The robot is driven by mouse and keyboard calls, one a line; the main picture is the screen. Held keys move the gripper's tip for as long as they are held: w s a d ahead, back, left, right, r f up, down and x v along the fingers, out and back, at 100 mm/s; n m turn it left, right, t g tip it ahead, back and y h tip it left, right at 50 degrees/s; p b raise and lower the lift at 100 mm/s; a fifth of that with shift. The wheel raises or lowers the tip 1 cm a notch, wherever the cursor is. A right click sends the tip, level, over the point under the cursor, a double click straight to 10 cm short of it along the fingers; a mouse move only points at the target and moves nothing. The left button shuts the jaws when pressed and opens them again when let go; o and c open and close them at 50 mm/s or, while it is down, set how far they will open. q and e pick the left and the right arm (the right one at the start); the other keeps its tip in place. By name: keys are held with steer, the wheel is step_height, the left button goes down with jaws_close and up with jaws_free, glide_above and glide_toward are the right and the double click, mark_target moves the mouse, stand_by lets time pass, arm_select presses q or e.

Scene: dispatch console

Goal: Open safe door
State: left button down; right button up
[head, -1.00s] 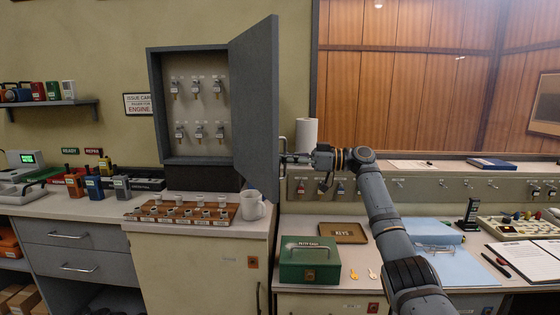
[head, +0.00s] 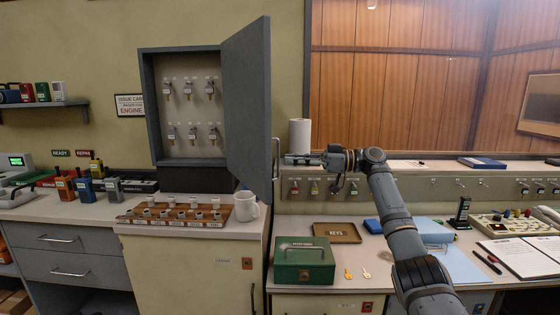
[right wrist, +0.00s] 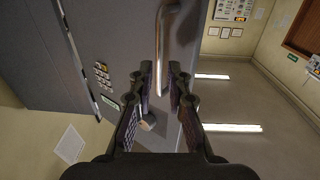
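The safe is a grey wall cabinet (head: 146,110) with several keys hanging on its pale back panel. Its grey door (head: 246,105) stands swung wide open to the right, its inside in plain view. The door has a metal bar handle (head: 275,157) near its outer edge. My right gripper (head: 290,160) is just right of the handle. In the right wrist view the door's outer face (right wrist: 110,35) fills the left, and the handle (right wrist: 161,60) shows in the gap between the parted fingers (right wrist: 161,75). Contact is hard to tell. My left gripper is out of view.
Below the cabinet are a wooden tray (head: 130,219) of small cups and a white mug (head: 245,207). A green cash box (head: 304,262) sits on the lower desk, with a paper roll (head: 299,133) behind the door edge. Radios (head: 84,188) stand at left.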

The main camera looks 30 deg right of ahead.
steer(key=v, duration=0.7)
steer(key=shift+s+d, duration=0.1)
steer(key=shift+d, duration=0.05)
